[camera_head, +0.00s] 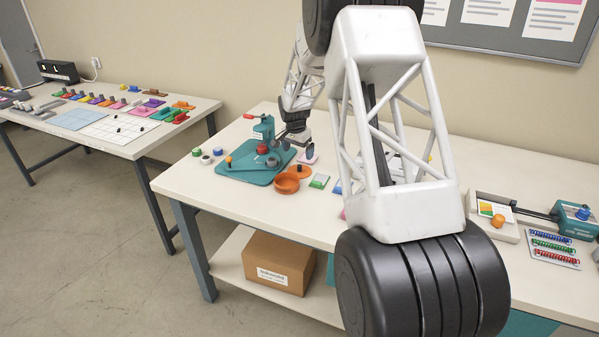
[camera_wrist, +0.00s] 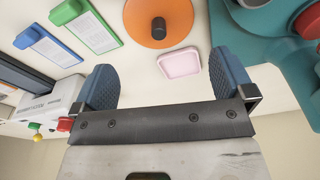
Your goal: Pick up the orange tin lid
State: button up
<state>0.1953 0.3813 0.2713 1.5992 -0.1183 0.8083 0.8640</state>
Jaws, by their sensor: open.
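The orange tin lid (camera_wrist: 140,30) is a flat round disc with a dark knob in its middle. In the wrist view it lies at the top centre, beyond my fingertips, partly cut off by the frame edge. In the head view the lid (camera_head: 305,173) lies on the table beside an open orange tin (camera_head: 286,184). My gripper (camera_wrist: 163,75) is open with nothing between its blue-grey fingers. In the head view my gripper (camera_head: 296,143) is above the table, behind the lid and close to the teal press.
A pink-rimmed pad (camera_wrist: 180,64) lies near the lid, by the right finger in the wrist view. The teal press (camera_head: 262,150) stands on its base left of the lid. Green (camera_wrist: 88,25) and blue (camera_wrist: 48,46) pads lie on the lid's other side.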

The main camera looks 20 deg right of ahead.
aim_at(300, 166)
jog(key=shift+f, duration=0.15)
jog(key=shift+w+d+f, duration=0.1)
jog(key=shift+f, duration=1.05)
jog(key=shift+d+f, duration=0.15)
jog(key=shift+f, duration=1.15)
jog(key=shift+d+f, duration=0.1)
jog(key=shift+f, duration=1.2)
jog(key=c, duration=0.5)
